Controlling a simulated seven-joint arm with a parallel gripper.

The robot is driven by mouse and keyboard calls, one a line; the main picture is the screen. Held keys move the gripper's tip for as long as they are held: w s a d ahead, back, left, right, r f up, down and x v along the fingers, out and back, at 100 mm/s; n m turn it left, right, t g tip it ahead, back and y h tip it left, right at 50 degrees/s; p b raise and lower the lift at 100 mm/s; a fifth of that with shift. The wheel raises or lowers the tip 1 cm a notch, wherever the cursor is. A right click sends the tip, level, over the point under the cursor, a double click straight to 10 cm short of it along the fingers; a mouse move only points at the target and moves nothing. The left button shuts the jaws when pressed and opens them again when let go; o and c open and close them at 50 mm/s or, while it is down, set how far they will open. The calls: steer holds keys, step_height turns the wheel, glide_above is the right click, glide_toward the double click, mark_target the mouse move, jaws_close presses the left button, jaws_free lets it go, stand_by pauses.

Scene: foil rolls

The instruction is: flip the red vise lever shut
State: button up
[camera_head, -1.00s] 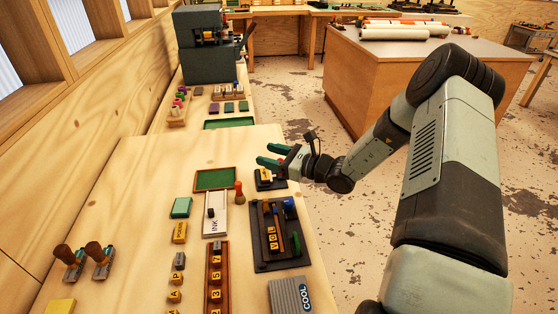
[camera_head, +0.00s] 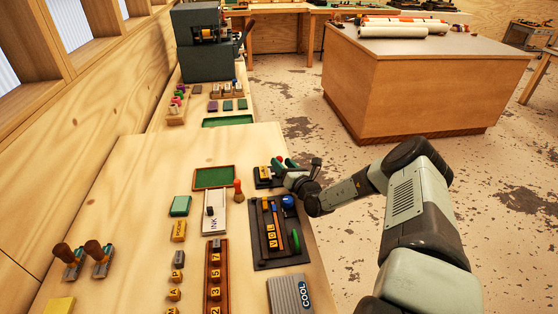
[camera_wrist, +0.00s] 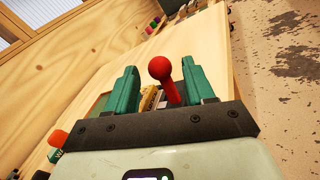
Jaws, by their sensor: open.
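The red vise lever shows in the wrist view with its round knob (camera_wrist: 160,68) standing up between my gripper's two green fingers (camera_wrist: 158,86). In the head view a little of its red (camera_head: 281,159) shows between the fingertips. The small dark vise (camera_head: 262,184) sits near the table's right edge and holds a yellow block (camera_head: 265,172). My gripper (camera_head: 285,163) is open at the vise's right side, with a finger on each side of the lever. I cannot tell whether either finger touches it. The lever's lower end is hidden behind the gripper.
A dark tray (camera_head: 263,237) with lettered type, a blue knob and a green piece lies in front of the vise. Floor lies beyond the right edge.

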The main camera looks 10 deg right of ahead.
mark_target(281, 161)
steer(key=shift+x, duration=1.5)
steer(key=shift+c, duration=0.3)
steer(key=shift+a, duration=0.1)
jaws_close()
steer(key=shift+w+g, duration=0.25)
steer(key=shift+g, duration=0.25)
steer(key=shift+a+f+m+g, duration=0.1)
steer(key=shift+f+m+g, duration=0.05)
steer(key=shift+m+g, duration=0.15)
